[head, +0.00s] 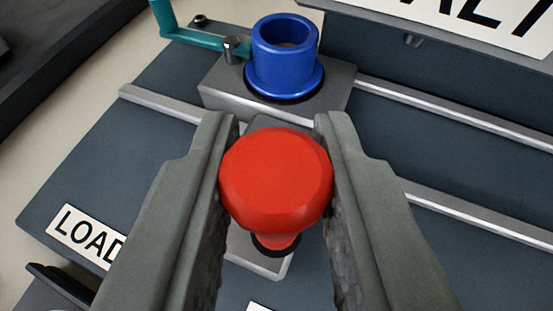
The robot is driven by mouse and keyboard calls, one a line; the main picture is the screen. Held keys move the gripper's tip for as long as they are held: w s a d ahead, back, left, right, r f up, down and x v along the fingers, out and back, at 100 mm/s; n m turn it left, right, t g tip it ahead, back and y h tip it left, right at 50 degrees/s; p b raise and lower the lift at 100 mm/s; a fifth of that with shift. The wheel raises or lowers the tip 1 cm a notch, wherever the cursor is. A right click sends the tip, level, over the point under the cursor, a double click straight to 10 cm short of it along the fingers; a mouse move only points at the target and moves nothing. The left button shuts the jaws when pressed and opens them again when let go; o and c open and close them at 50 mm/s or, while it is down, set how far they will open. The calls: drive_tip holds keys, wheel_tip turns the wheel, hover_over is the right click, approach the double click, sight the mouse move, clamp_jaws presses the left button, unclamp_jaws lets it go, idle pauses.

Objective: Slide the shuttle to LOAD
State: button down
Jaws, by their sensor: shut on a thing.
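A red knob (276,180) stands between the two fingers of my gripper (277,175), which is shut on it. The knob sits on a grey arm plate (262,262) that joins the shuttle. The shuttle is a grey block (228,88) on two metal rails, and it carries a blue ring-shaped cup (284,58). The LOAD label (85,236) is a white plate at the lower left, partly hidden by the left finger. The shuttle stands near the left end of the rails.
The silver rails (450,120) run from upper left to lower right over a dark blue base plate (80,165). A teal bent lever (185,30) reaches to a small metal pin (236,48) at the shuttle's left. A dark upright panel with a large, cut-off label (470,22) stands behind.

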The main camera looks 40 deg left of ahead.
drive_tip(key=a, duration=0.2)
drive_tip(key=s+a, duration=0.1)
drive_tip(key=a, duration=0.1)
drive_tip(key=s+a, duration=0.1)
drive_tip(key=a, duration=0.1)
drive_tip(key=shift+a, duration=0.25)
drive_tip(key=shift+r, duration=0.1)
drive_tip(key=c, duration=1.6)
unclamp_jaws()
drive_tip(key=shift+o, duration=1.2)
drive_tip(key=shift+s+a, duration=0.1)
drive_tip(key=shift+a, duration=0.1)
drive_tip(key=shift+d, duration=0.1)
drive_tip(key=shift+s+d+r, duration=0.15)
drive_tip(key=shift+s+d, duration=0.2)
drive_tip(key=v, duration=1.6)
drive_tip(key=shift+s, duration=0.2)
drive_tip(key=shift+a+r, duration=0.1)
